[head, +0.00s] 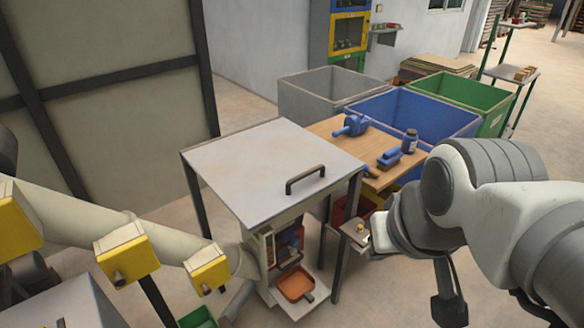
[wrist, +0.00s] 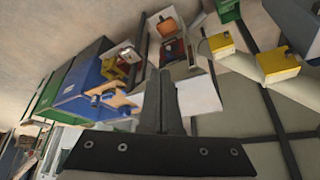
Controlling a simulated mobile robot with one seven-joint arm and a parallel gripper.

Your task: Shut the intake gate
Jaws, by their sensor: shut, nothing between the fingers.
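The sack filler is a boxy stand with a flat grey top (head: 245,165) and a dark bar handle (head: 305,180) near its right edge. The top lies level. A sloping pale pipe (head: 75,215) with yellow blocks (head: 126,255) meets its left side. Which part is the intake gate, I cannot tell for sure. Below the top is an open bay with an orange tray (head: 297,285), which also shows in the wrist view (wrist: 168,30). My gripper (wrist: 165,75) is shut and empty, pointing toward the filler; its fingers hide part of the stand. In the head view its fingertips are not clear.
A wooden bench (head: 340,130) with blue tools and a dark bottle (head: 410,141) stands behind the filler. Grey (head: 310,98), blue (head: 440,112) and green (head: 485,95) bins stand beyond. A dark-framed panel (head: 110,90) rises at left. Floor at lower right looks clear.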

